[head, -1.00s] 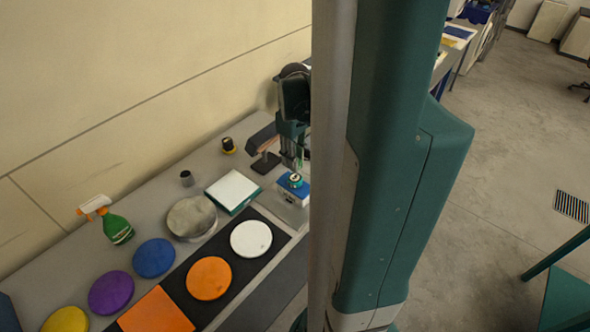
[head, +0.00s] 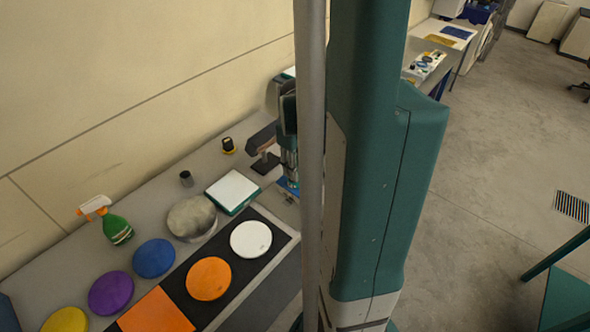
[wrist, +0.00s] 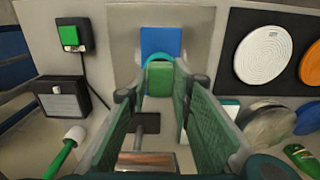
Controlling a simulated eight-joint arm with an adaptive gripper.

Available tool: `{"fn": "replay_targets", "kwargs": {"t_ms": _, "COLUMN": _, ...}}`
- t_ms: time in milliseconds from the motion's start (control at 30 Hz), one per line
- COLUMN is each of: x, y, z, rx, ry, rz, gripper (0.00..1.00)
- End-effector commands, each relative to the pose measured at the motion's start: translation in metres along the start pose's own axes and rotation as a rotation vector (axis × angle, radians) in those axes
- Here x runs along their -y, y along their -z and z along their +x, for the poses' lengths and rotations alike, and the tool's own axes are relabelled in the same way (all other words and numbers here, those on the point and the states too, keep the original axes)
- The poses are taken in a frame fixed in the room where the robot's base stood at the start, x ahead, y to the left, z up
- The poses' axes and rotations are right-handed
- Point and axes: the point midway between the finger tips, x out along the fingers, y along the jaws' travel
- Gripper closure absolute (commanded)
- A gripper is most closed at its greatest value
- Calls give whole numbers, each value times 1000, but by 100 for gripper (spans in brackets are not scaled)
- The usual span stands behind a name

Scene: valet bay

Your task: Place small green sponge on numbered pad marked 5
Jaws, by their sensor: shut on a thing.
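My gripper (wrist: 162,80) is shut on a small rounded thing with a teal-green rim (wrist: 160,57), which looks like the small green sponge. In the head view my gripper (head: 289,182) is partly hidden behind my own column, and the sponge cannot be made out. No pad number is readable in either view, so I cannot tell which is 5.
A white-topped green block (head: 233,190), a grey round pad (head: 191,217), a white disc (head: 251,239), an orange disc (head: 209,278) and a green spray bottle (head: 117,229) stand to the left. In the wrist view a black box (wrist: 64,98) and a green-topped device (wrist: 71,36) lie left.

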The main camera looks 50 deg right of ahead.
Motion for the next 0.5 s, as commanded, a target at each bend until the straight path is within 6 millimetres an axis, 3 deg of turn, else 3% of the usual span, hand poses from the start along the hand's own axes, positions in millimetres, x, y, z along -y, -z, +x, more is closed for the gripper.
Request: {"fn": "replay_targets", "kwargs": {"t_ms": 500, "x": 0, "y": 0, "z": 7, "rx": 0, "ry": 0, "rz": 0, "gripper": 84}}
